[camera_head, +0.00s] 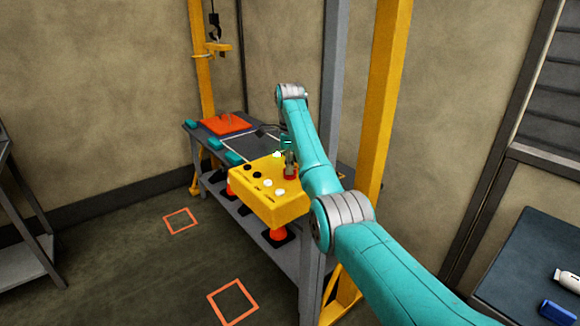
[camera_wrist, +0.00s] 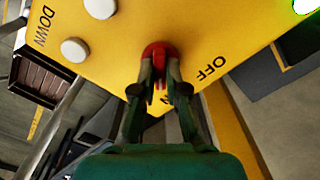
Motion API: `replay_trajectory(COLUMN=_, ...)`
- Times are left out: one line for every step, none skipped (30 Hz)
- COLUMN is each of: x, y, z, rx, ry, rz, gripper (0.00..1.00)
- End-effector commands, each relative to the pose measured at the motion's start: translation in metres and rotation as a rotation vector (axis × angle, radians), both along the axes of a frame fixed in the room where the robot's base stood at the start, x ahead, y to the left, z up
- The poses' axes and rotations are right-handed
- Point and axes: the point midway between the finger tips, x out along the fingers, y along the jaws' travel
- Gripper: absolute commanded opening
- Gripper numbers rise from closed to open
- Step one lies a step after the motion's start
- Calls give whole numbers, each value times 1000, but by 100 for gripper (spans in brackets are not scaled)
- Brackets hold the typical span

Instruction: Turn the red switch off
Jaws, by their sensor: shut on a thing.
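The red switch (camera_wrist: 157,50) is a small rounded red knob on the yellow control box (camera_head: 262,203). In the wrist view the box top shows the words OFF and DOWN, and part of another label is hidden behind my fingers. My gripper (camera_wrist: 159,68) is shut on the red switch, with one finger on each side of it. In the head view my gripper (camera_head: 290,165) is over the box's right side, and a bit of red shows at its tips. A lit green lamp (camera_wrist: 306,5) is in the wrist view's upper right corner.
White buttons (camera_wrist: 75,50) and black buttons sit on the box beside the switch. The box stands on a grey table (camera_head: 215,160) with an orange plate (camera_head: 226,124) farther back. A yellow post (camera_head: 380,110) rises close behind my arm. Orange squares mark open floor.

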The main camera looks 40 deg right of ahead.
Motion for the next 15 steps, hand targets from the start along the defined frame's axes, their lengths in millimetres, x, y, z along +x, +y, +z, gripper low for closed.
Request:
replay_trajectory(x=0, y=0, z=0, rx=-1, ry=-3, rz=1, gripper=0)
replay_trajectory(x=0, y=-1, z=0, rx=-1, ry=-3, rz=3, gripper=0)
replay_trajectory(x=0, y=-1, z=0, rx=-1, ry=-3, rz=6, gripper=0)
replay_trajectory(x=0, y=-1, z=0, rx=-1, ry=-3, rz=10, gripper=0)
replay_trajectory(x=1, y=-1, z=0, rx=-1, ry=-3, rz=15, gripper=0)
replay_trajectory(x=1, y=-1, z=0, rx=-1, ry=-3, rz=25, gripper=0)
replay_trajectory(x=1, y=-1, z=0, rx=-1, ry=-3, rz=35, gripper=0)
replay_trajectory(x=1, y=-1, z=0, rx=-1, ry=-3, rz=45, gripper=0)
replay_trajectory(x=1, y=-1, z=1, rx=-2, ry=-4, rz=62, gripper=0)
replay_trajectory(x=1, y=-1, z=1, rx=-2, ry=-4, rz=77, gripper=0)
replay_trajectory(x=1, y=-1, z=1, rx=-2, ry=-4, rz=93, gripper=0)
replay_trajectory(x=1, y=-1, z=1, rx=-2, ry=-4, rz=117, gripper=0)
replay_trajectory(x=1, y=-1, z=1, rx=-2, ry=-4, rz=138, gripper=0)
replay_trajectory(x=1, y=-1, z=1, rx=-2, ry=-4, rz=160, gripper=0)
replay_trajectory(x=1, y=-1, z=1, rx=-2, ry=-4, rz=191, gripper=0)
